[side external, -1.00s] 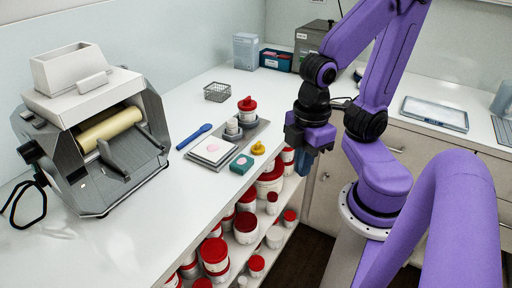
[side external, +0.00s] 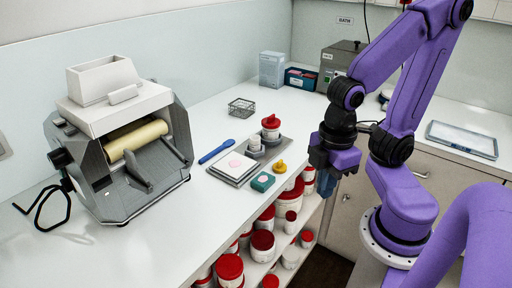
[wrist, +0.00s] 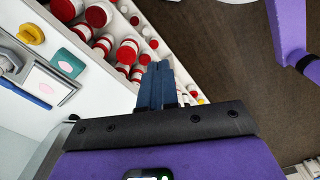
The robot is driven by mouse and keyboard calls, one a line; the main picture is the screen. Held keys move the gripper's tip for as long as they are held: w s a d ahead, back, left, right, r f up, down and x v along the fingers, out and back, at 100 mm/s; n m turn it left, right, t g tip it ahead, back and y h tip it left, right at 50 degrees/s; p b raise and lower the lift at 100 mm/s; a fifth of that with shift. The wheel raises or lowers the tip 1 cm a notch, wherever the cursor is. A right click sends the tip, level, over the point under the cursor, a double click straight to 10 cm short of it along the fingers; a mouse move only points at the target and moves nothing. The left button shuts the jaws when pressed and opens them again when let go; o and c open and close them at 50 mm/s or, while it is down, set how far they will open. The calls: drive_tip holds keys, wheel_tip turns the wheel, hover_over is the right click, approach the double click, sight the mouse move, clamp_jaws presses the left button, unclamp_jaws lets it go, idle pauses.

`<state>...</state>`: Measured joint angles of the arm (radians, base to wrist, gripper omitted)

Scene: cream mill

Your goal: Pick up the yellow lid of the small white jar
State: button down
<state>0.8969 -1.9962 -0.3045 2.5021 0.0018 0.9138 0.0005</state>
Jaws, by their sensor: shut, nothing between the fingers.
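The yellow lid (side external: 280,166) lies on the white counter near its front edge, with a small raised knob on top. In the wrist view it shows at the upper left (wrist: 30,33). A small white jar (side external: 254,143) without a visible lid stands behind it on a grey tray; I cannot tell if it is the lid's jar. My gripper (side external: 326,184) hangs to the right of the lid, off the counter edge, beside the open shelves. Its blue fingers (wrist: 161,75) are together and empty, apart from the lid.
A teal block (side external: 262,182) sits left of the lid. A white pad (side external: 232,166), a red-lidded jar (side external: 271,127) and a blue spoon (side external: 216,151) are close by. Red-lidded jars (side external: 262,243) fill shelves below. A mill (side external: 120,145) stands left. Bare counter lies in front of it.

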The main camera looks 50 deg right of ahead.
drive_tip(key=c, duration=0.8)
unclamp_jaws()
drive_tip(key=shift+c, duration=0.2)
wheel_tip(320, 180, up, 3)
drive_tip(key=n, duration=0.5)
hover_over(280, 161)
wheel_tip(280, 161, down, 17)
drive_tip(key=shift+d+r, duration=0.1)
